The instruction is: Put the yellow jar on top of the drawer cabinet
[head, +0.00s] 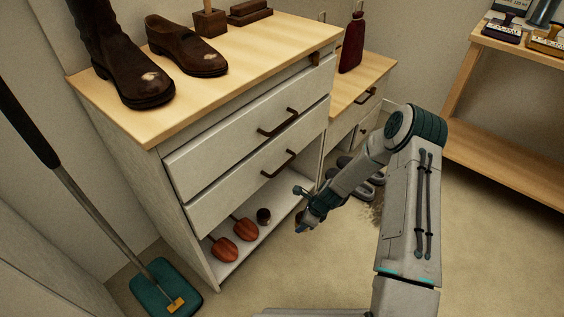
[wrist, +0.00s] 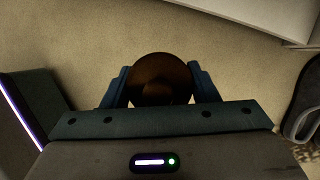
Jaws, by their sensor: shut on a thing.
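My gripper (head: 302,224) is low in front of the white cabinet's open bottom shelf. In the wrist view, its fingers (wrist: 160,88) are shut on both sides of a round, dark brown-topped thing (wrist: 160,76), held over the floor. In the head view a small yellow-orange bit of it (head: 299,220) shows at the fingertips, so it looks like the yellow jar; the rest is hidden. The large white drawer cabinet (head: 240,135) has a wooden top (head: 235,52) and two dark-handled drawers, both closed. A lower wooden-topped unit (head: 372,75) with drawers stands beyond it.
A dark red bottle (head: 352,42) stands on the lower unit. Red-brown things (head: 234,238) and a dark jar (head: 264,216) occupy the bottom shelf.

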